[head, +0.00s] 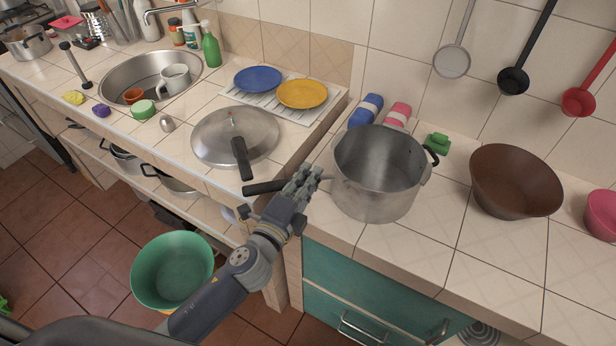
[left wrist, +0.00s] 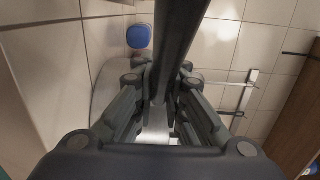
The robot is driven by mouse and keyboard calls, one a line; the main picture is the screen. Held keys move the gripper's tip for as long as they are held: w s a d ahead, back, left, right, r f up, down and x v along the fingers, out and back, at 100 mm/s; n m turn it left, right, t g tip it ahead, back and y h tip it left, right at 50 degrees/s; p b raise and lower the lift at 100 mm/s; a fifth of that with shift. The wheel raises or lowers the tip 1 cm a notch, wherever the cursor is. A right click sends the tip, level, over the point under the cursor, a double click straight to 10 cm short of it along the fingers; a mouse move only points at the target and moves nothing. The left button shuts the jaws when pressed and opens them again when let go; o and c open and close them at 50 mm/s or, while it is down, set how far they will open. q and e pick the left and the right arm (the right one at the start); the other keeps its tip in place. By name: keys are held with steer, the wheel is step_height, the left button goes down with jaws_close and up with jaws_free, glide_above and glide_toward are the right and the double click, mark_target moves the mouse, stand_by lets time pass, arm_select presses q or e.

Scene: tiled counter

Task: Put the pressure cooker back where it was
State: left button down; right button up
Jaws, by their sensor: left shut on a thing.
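The pressure cooker (head: 362,195) is a lidless grey metal pot, upright at the right counter near its front edge. I cannot tell whether its base touches the tiles. Its long black handle (head: 262,187) points left, with a small black grip on the far right side. My left gripper (head: 303,182) is shut around the long handle, close to the pot's left wall. In the left wrist view the dark handle (left wrist: 180,40) runs between the fingers. The metal lid (head: 215,128) with its black handle lies on the left counter. My right gripper is not in view.
A brown bowl (head: 515,182) stands right of the pot. Blue (head: 366,108) and pink (head: 398,114) items and a green object (head: 437,143) are behind it. A rack with blue (head: 258,79) and yellow (head: 302,94) plates is left. A green bucket (head: 172,270) is on the floor.

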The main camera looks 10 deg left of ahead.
arm_select(q)
steer(key=c, duration=1.7)
jaws_free()
steer(key=shift+o, duration=0.3)
steer(key=shift+r+p, duration=0.2)
steer(key=shift+p, duration=0.1)
steer(key=b+v, duration=0.4)
steer(key=v, duration=0.8)
